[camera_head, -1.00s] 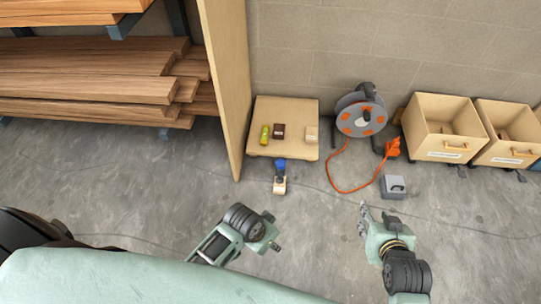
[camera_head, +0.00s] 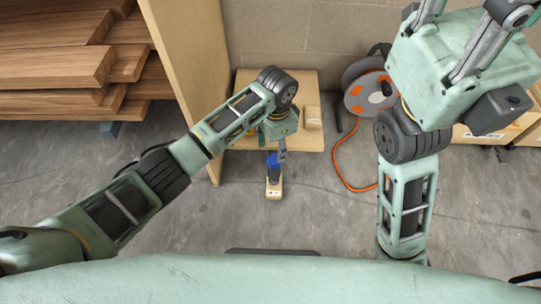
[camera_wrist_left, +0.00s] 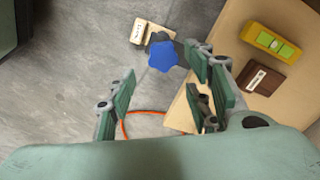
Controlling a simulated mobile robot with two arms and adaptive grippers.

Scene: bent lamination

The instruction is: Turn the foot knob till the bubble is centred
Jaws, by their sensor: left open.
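The foot knob (camera_wrist_left: 163,55) is a blue star-shaped knob at the front edge of the wooden platform (camera_wrist_left: 195,100). It also shows in the head view (camera_head: 273,160). A yellow level with a green vial (camera_wrist_left: 270,42) lies on the platform; I cannot make out its bubble. My left gripper (camera_head: 282,153) is at the platform's front edge, close to the knob. In the left wrist view its fingers (camera_wrist_left: 160,65) are spread, with the knob between and beyond their tips. My right gripper (camera_head: 448,28) is raised at upper right, its fingers cut by the frame's edge.
A dark brown block (camera_wrist_left: 258,80) lies beside the level, and a pale block (camera_head: 312,117) at the platform's right. A labelled wooden block (camera_head: 273,188) is on the floor before the knob. A tall panel (camera_head: 190,70) stands left; a cable reel (camera_head: 368,92) stands right.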

